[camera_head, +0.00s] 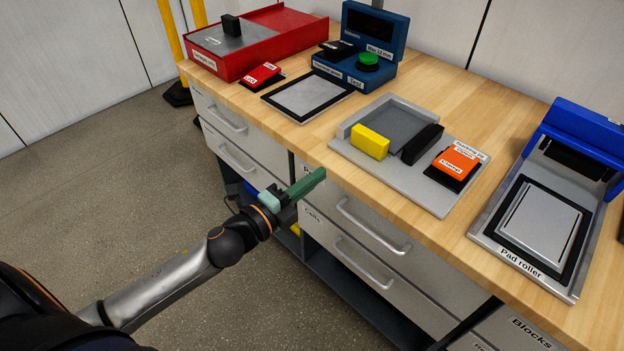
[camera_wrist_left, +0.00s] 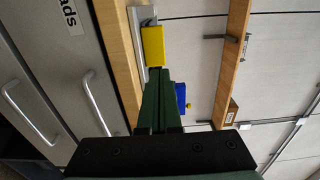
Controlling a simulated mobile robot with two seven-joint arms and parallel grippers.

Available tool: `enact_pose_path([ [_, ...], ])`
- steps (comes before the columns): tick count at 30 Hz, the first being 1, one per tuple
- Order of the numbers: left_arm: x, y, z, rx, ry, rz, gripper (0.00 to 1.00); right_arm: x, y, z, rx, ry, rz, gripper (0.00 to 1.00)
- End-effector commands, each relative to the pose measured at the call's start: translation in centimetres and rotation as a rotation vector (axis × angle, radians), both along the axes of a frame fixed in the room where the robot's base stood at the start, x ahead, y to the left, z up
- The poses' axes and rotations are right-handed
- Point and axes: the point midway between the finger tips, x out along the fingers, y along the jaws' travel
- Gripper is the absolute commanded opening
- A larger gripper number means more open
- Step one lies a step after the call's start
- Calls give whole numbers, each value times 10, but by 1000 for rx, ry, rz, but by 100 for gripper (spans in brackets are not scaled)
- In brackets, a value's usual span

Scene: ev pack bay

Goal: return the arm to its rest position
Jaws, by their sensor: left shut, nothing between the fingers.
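My left arm reaches in from the left in the head view. Its gripper (camera_head: 318,173), with green fingers, is just in front of the workbench's front edge, over the drawer fronts. In the left wrist view the two green fingers (camera_wrist_left: 160,75) lie together with nothing between them, so the gripper is shut and empty. Beyond the fingertips is a yellow block (camera_wrist_left: 152,46), which also shows in the head view (camera_head: 370,142) on a grey fixture plate. The fingers appear apart from it. My right gripper is not in view.
The wooden bench (camera_head: 420,205) carries a red box (camera_head: 245,40), a blue tester (camera_head: 370,45), a grey fixture (camera_head: 400,180) and a pad roller (camera_head: 535,228). Drawer handles (camera_head: 372,225) stick out near my gripper. Open floor (camera_head: 90,190) lies to the left.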

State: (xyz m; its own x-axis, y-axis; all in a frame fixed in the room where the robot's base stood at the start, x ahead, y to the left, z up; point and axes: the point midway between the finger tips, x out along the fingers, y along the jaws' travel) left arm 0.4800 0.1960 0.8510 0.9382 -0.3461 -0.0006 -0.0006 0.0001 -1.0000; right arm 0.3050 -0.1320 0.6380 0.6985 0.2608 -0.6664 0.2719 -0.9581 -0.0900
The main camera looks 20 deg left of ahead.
Motion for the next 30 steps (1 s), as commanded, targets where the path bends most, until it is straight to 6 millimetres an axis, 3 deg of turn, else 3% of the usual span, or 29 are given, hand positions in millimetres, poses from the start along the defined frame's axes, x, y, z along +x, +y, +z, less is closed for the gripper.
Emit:
enact_pose_path([
  [20, -6, 2, -3, -14, 12, 4, 0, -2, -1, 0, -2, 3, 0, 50],
  [23, -14, 1, -24, -135, 106, 43, 0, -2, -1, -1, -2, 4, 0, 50],
  [26, -36, -3, -69, -390, 310, 139, 0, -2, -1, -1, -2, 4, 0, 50],
  [30, -92, -20, -145, -825, 664, 337, 0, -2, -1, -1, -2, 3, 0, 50],
])
